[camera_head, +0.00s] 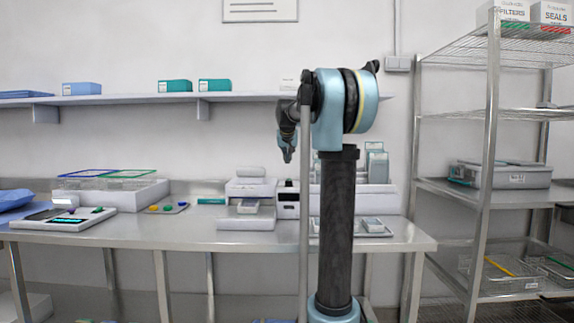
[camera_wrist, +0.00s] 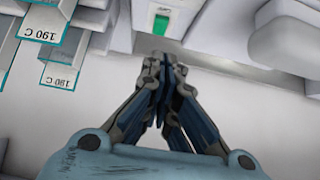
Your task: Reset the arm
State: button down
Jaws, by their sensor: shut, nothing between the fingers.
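My gripper (camera_head: 287,155) hangs from my folded arm in the head view, above the steel table and a little below the wall shelf. In the wrist view my gripper (camera_wrist: 163,62) has its two fingers together at the tips. Nothing shows between them. The fingers point toward a white machine and the wall, and they appear apart from everything. My arm hides part of the table and the devices behind it.
The steel table (camera_head: 140,238) carries a white device (camera_head: 250,187), trays and a scale-like panel (camera_head: 65,217). A wall shelf (camera_head: 130,100) holds teal boxes (camera_head: 175,86). A wire rack (camera_head: 490,150) stands at the right. Cartons marked 190 C (camera_wrist: 60,70) show in the wrist view.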

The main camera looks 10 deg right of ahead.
jog(key=shift+s+a+r, duration=0.1)
jog(key=shift+s+r, duration=0.15)
jog(key=shift+s, duration=0.05)
